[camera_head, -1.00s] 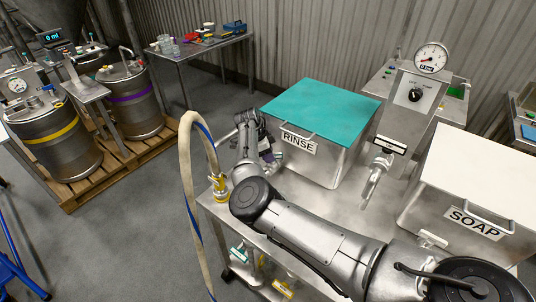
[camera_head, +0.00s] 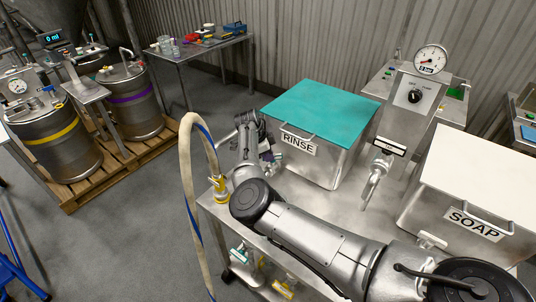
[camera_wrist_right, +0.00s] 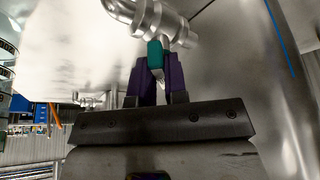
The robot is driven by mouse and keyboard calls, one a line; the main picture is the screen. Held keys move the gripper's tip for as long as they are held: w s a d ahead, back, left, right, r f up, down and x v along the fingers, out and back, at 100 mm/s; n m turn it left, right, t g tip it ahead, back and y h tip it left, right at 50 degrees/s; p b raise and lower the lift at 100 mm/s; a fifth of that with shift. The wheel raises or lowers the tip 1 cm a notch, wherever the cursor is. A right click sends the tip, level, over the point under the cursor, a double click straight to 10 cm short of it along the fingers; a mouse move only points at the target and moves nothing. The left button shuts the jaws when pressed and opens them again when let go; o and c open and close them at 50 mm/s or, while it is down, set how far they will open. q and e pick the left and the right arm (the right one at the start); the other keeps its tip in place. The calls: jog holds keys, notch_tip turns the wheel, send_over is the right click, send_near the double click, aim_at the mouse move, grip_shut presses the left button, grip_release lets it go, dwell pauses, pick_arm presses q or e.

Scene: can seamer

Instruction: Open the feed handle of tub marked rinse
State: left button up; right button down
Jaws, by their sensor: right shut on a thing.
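The rinse tub (camera_head: 316,148) is a steel box with a teal lid and a RINSE label, standing on the steel cart. My right gripper (camera_head: 268,155) is at the tub's left front side, partly hidden by my own wrist in the head view. In the right wrist view, the purple fingers of my right gripper (camera_wrist_right: 160,82) are closed around the teal feed handle (camera_wrist_right: 155,54). The handle sits under a shiny metal valve and pipe (camera_wrist_right: 150,18). My left gripper is not in view.
The soap tub (camera_head: 468,185) with a white lid stands at right. A dispenser with a gauge (camera_head: 431,59) and a spout is between the tubs. A hose (camera_head: 186,165) loops at the cart's left edge. Drums (camera_head: 55,140) stand on a pallet at left.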

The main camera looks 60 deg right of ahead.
jog(key=n+p, duration=0.2)
jog(key=p, duration=0.1)
jog(key=n+t+h+p, duration=0.1)
jog(key=n+p, duration=0.1)
jog(key=p, duration=0.2)
jog(key=s+n+t+p, duration=0.1)
jog(key=n+p, duration=0.1)
jog(key=p, duration=0.2)
jog(key=shift+a+r+n, duration=0.25)
jog(key=shift+r+n, duration=0.05)
jog(key=shift+n, duration=0.1)
jog(key=shift+s+f+n+t+p, duration=0.15)
jog(key=shift+n+t+p, duration=0.25)
jog(key=shift+n+p, duration=0.65)
jog(key=shift+h+p, duration=0.3)
jog(key=shift+f, duration=0.1)
jog(key=c, duration=1.1)
grip_release()
jog(key=shift+c, duration=0.2)
